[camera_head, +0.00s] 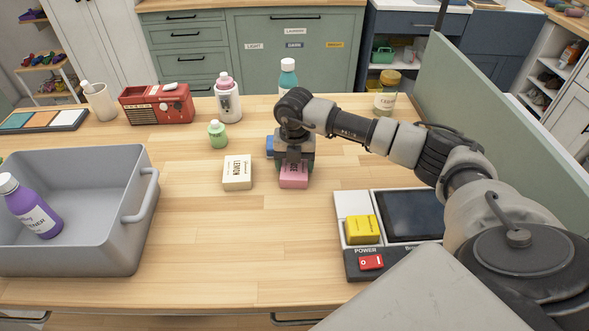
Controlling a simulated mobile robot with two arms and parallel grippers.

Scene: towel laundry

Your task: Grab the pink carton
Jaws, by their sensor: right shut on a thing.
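The pink carton (293,181) stands on the wooden table near the middle of the head view. My right arm reaches in from the right, and my right gripper (293,162) points down over the carton. The gripper is shut on the carton, and its body hides the carton's upper back part. The carton appears to be at table height; I cannot tell whether it is lifted. My left gripper is not in view.
A cream lemon carton (237,173) stands close to the left. A blue item (270,146) is partly hidden behind the gripper. A grey bin (135,235) holds a purple bottle (36,207). A scale-like device (352,203) bears a yellow box (362,229). The front middle table is clear.

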